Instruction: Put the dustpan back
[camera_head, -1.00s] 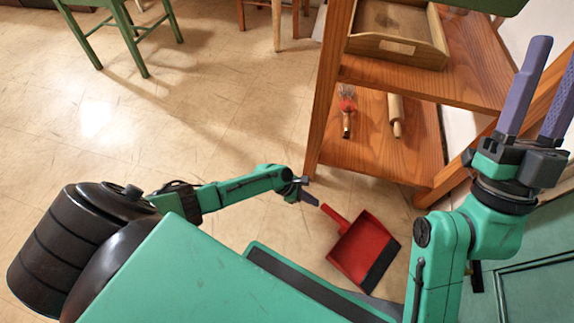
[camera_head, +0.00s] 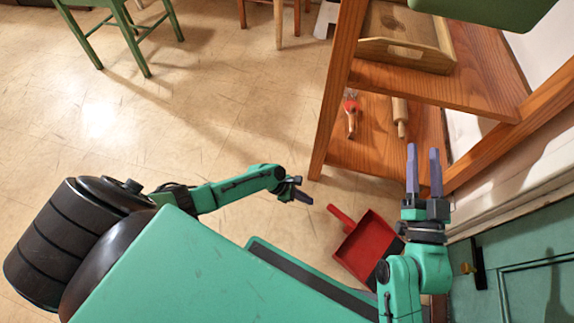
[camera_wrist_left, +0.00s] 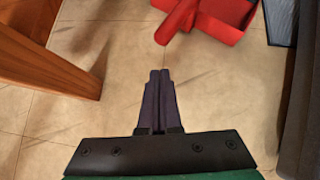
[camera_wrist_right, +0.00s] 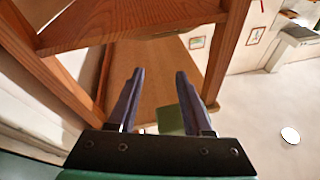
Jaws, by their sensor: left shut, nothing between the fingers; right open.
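The red dustpan (camera_head: 367,244) lies on the tiled floor in front of the wooden shelf, its handle (camera_head: 340,214) pointing to the upper left and a dark strip along its lip. My right arm hides its right edge in the head view. It also shows at the top of the left wrist view (camera_wrist_left: 222,18). My left gripper (camera_head: 308,199) is shut and empty, low and just left of the handle, apart from it. My right gripper (camera_head: 424,150) is open and empty, raised in front of the shelf's right side; its fingers also show in the right wrist view (camera_wrist_right: 158,80).
The wooden shelf (camera_head: 440,85) holds a wooden tray (camera_head: 405,38) above, with a red-topped tool (camera_head: 351,115) and a rolling pin (camera_head: 400,117) below. A green cabinet (camera_head: 520,270) stands at right. A green chair (camera_head: 120,35) is far left; floor between is clear.

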